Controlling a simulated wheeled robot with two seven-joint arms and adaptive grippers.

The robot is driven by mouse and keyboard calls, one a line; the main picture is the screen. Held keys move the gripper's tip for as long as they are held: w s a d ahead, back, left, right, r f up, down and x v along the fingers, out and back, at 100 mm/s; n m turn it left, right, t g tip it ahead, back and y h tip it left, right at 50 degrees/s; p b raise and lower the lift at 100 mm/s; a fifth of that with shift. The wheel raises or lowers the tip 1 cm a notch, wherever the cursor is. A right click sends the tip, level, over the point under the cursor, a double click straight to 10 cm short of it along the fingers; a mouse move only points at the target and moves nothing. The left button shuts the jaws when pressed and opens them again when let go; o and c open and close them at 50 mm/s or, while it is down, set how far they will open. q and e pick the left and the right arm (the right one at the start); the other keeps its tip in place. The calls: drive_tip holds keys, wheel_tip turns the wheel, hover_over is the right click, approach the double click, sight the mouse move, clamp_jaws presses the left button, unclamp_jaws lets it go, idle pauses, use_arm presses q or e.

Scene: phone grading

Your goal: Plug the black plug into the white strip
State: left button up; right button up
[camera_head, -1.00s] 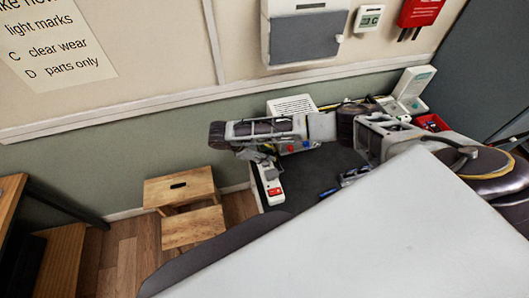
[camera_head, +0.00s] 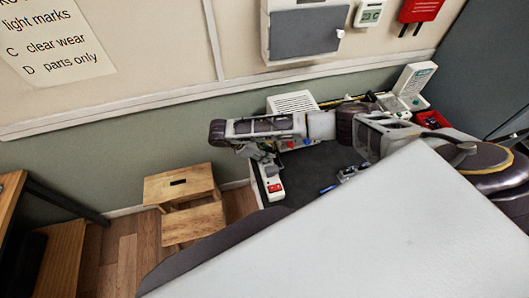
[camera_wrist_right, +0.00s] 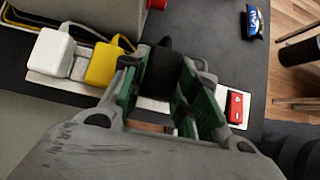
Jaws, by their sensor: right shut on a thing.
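The white strip (camera_head: 276,196) lies along the left edge of the dark table, with a red switch at its near end. It also shows in the right wrist view (camera_wrist_right: 219,93). My right gripper (camera_head: 268,172) is over the strip. In the right wrist view my right gripper (camera_wrist_right: 170,95) is shut on the black plug (camera_wrist_right: 161,70), between its green-padded fingers. The plug is over the strip, beside a yellow plug (camera_wrist_right: 103,64). Whether the black plug's pins are in a socket is hidden. My left gripper is not in view.
A white plug (camera_wrist_right: 53,50) sits at the strip's other end, past the yellow one. A white slotted box (camera_head: 292,101) stands at the back of the table, a red bin (camera_head: 432,119) at back right. A wooden step stool (camera_head: 180,187) stands on the floor to the left.

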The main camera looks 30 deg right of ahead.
drive_tip(key=shift+s+f, duration=0.1)
drive_tip(key=shift+f, duration=0.95)
idle(1.5)
drive_tip(key=o, duration=1.2)
drive_tip(key=shift+f, duration=0.1)
drive_tip(key=shift+c, duration=0.2)
drive_tip(key=shift+a+r, duration=0.15)
drive_tip(key=shift+r, duration=0.05)
drive_tip(key=v, duration=0.7)
drive_tip(key=shift+r, duration=0.25)
drive_tip(key=shift+a, duration=0.1)
drive_tip(key=shift+a, duration=0.1)
